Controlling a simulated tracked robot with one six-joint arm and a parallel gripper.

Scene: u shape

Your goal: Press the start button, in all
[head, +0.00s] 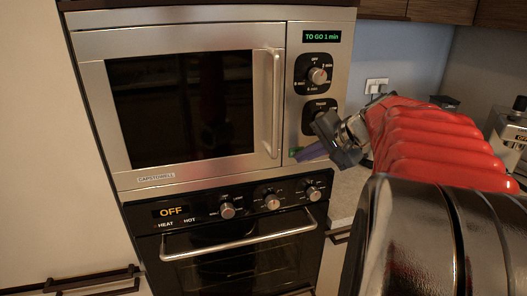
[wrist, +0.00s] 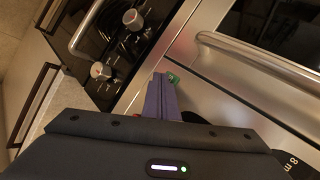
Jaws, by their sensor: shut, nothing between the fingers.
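The microwave (head: 180,180) is silver with a dark glass door, and its door is shut. Its display (head: 321,36) reads "TO GO 1 min" in green. A small green button (head: 293,153) sits low on its control panel, partly hidden by my gripper. It also shows in the wrist view (wrist: 172,79), right by the fingertips. My gripper (head: 302,155) is shut and empty, its purple fingers pointing at the panel. In the wrist view the fingertips (wrist: 159,76) overlap the button's edge; I cannot tell whether they touch it.
The upper knob (head: 317,75) is clear of my arm; the lower knob (head: 321,112) is close above my gripper. The door handle (head: 273,103) stands out just left of the panel. Below is a black oven (head: 190,236) reading "OFF", with several knobs and a bar handle (head: 240,240).

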